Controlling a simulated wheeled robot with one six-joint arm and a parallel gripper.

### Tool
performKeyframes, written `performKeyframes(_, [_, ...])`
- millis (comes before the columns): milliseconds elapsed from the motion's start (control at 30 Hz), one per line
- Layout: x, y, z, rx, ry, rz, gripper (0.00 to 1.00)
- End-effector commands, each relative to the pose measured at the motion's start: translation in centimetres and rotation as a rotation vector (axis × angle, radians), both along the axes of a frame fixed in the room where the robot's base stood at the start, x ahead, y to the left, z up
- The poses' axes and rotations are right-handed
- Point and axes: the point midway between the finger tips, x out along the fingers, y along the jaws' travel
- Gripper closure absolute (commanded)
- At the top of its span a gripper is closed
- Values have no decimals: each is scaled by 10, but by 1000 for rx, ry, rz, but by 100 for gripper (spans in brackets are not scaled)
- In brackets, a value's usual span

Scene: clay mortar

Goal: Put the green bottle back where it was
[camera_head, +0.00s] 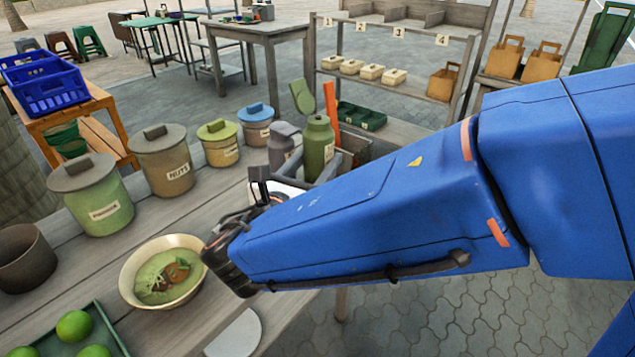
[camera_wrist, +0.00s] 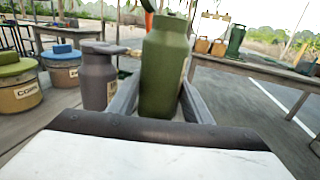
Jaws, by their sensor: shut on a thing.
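The green bottle (camera_head: 318,140) stands upright near the far end of the wooden counter, beside a grey bottle (camera_head: 283,138). My gripper (camera_head: 321,166) is shut on it, with grey fingers on both sides of its lower body. In the wrist view the green bottle (camera_wrist: 164,65) is upright between the fingers (camera_wrist: 160,104), and the grey bottle (camera_wrist: 98,80) stands just left of them. The green bottle's base is hidden, so I cannot tell whether it touches a surface.
Lidded jars, one labelled nuts (camera_head: 165,160), line the counter on the left. A bowl of green food (camera_head: 163,270) and a green tray of limes (camera_head: 105,325) are nearer. An orange upright piece (camera_head: 331,103) and a dark green tray (camera_head: 361,116) are behind the bottle.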

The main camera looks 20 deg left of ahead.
Motion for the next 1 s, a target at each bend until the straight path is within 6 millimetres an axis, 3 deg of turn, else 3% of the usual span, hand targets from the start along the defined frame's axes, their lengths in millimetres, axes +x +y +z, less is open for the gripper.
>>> performKeyframes(233, [0,0,-16,-1,-1,0,80])
performKeyframes(533, [0,0,-51,-1,-1,1,80])
performKeyframes(1000, [0,0,-58,1,-1,1,80])
